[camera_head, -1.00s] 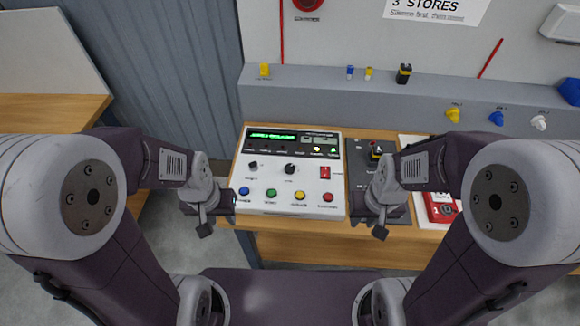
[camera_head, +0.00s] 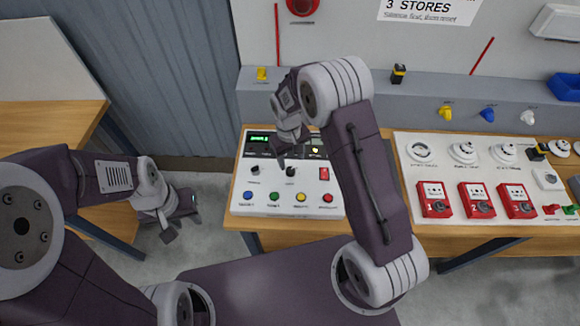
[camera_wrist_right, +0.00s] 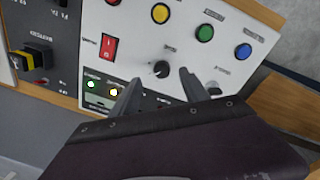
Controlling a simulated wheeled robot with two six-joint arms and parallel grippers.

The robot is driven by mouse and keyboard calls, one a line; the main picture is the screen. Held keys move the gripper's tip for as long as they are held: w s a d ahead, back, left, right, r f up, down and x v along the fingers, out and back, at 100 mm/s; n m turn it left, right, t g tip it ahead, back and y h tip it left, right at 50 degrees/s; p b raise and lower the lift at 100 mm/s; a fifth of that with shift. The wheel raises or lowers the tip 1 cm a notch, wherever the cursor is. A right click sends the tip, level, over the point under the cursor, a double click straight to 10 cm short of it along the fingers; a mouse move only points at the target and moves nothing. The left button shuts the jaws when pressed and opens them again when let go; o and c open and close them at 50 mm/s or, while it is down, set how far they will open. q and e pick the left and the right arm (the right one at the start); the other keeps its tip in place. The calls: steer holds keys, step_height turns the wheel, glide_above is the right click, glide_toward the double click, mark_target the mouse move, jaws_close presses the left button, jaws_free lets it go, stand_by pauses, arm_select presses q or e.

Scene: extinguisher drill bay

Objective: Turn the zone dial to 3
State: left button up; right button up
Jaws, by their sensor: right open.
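The white control panel (camera_head: 240,208) lies on the wooden bench. It carries two black dials, a middle dial (camera_head: 291,171) and a left dial (camera_head: 255,170); their lettering is too small to read, so I cannot tell which is the zone dial or its setting. My right gripper (camera_head: 283,157) is over the panel at the middle dial. In the right wrist view the gripper (camera_wrist_right: 160,78) is open, its fingertips on either side of the middle dial (camera_wrist_right: 162,68), apparently not closed on it. My left gripper (camera_head: 178,232) hangs left of the bench; its jaw opening is unclear.
A red switch (camera_head: 324,174) sits right of the dials, with a row of coloured buttons (camera_head: 300,197) along the panel's front. My right forearm hides the area right of the panel. Red call points (camera_head: 476,200) and white detectors (camera_head: 462,152) stand further right.

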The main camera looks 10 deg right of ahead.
mark_target(290, 170)
steer(key=f, duration=0.2)
steer(key=f+p, duration=0.1)
steer(key=f, duration=0.1)
steer(key=w+f, duration=0.1)
steer(key=f, duration=0.1)
steer(key=shift+w+a+f, duration=0.1)
steer(key=shift+a+f, duration=0.1)
steer(key=shift+f, duration=0.15)
steer(key=shift+s+d+f, duration=0.2)
steer(key=shift+f, duration=0.1)
steer(key=shift+w, duration=0.1)
jaws_close()
